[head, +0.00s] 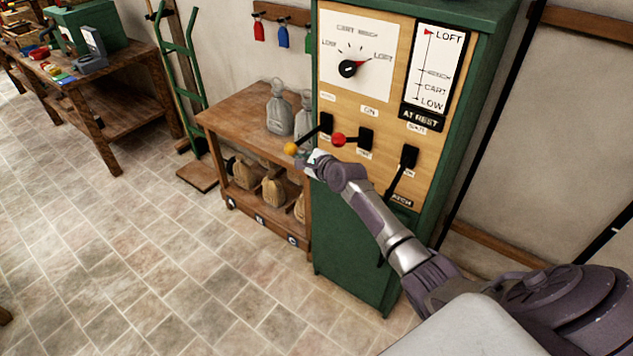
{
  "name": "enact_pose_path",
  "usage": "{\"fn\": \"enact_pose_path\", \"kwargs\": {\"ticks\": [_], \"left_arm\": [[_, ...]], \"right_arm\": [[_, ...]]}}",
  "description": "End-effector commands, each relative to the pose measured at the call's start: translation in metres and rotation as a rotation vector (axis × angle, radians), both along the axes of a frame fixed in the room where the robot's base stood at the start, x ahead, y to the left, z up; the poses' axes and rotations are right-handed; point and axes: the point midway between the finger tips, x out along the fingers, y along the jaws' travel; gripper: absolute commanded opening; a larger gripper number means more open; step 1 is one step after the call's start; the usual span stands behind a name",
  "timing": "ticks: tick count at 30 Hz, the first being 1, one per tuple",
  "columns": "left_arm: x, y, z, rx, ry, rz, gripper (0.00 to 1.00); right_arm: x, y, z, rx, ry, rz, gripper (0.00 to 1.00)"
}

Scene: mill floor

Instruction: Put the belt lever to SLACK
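A green cabinet with a tan panel (381,103) carries several levers. The left lever has a yellow knob (290,148) and a black arm that sticks out to the lower left from its slot. Its labels are too small to read, so I cannot tell whether it is the belt lever. Beside it is a lever with a red knob (338,140), near an "ON" label. My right gripper (307,160) is just below and right of the yellow knob. Its fingers are small and partly hidden by my wrist, so opening and contact are unclear. My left gripper is out of view.
A black lever (402,171) is at the panel's right. The dial (348,68) points toward LOFT; the sign (423,119) reads "AT REST". A wooden bench (235,118) with grey jugs and sacks stands left of the cabinet. The tiled floor in front is clear.

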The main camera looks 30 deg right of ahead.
Motion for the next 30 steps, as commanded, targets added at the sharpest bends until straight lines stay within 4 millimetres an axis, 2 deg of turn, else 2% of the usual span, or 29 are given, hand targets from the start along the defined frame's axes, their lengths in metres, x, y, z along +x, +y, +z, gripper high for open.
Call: {"fn": "enact_pose_path", "kwargs": {"ticks": [1,6,13,16,26,30], "left_arm": [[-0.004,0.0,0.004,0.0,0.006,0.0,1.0],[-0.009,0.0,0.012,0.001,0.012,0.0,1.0],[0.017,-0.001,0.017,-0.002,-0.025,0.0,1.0],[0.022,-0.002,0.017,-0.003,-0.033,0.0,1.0],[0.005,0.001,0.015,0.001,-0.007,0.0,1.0],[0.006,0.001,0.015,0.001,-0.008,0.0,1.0]], "right_arm": [[0.006,0.001,0.01,0.002,-0.006,0.0,0.0],[0.011,0.001,0.02,0.002,-0.005,0.0,0.0],[0.014,-0.001,0.024,-0.001,-0.006,0.0,0.0],[0.014,-0.001,0.024,-0.001,-0.006,0.0,0.0],[0.013,-0.001,0.023,-0.002,-0.005,-0.001,0.0],[0.008,-0.001,0.024,-0.003,-0.005,0.0,0.0]]}}
